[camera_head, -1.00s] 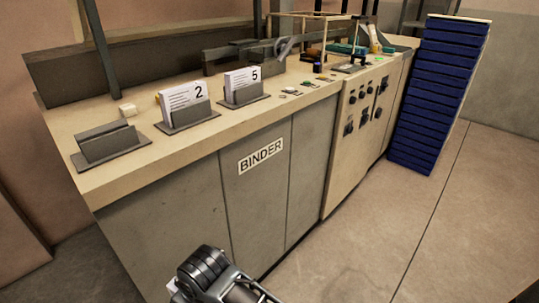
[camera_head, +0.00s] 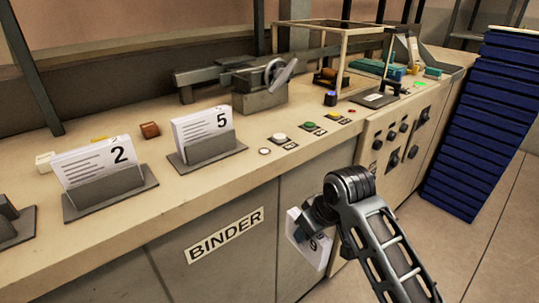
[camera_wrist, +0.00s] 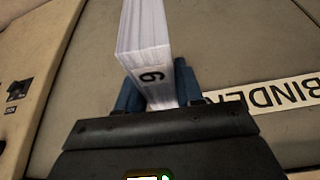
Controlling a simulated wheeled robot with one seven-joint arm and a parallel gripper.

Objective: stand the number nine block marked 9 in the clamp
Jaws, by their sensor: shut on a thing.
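My gripper (camera_head: 303,234) is shut on the white paper block marked 9 (camera_head: 318,255), low in front of the binder cabinet and below the bench top. In the wrist view, the block (camera_wrist: 144,40) stands out from between the blue fingers (camera_wrist: 157,92), and its 9 appears upside down. On the bench, a grey device with a lever (camera_head: 262,98) at the back middle looks like the clamp. No paper block shows in it, and my gripper is apart from it, nearer the camera.
Blocks marked 2 (camera_head: 92,172) and 5 (camera_head: 203,132) stand in grey holders at the front left. Another holder (camera_head: 12,228) is cut off at the left edge. Buttons (camera_head: 279,138) line the front edge. A framed guard (camera_head: 333,27) and blue stacked trays (camera_head: 480,130) lie right.

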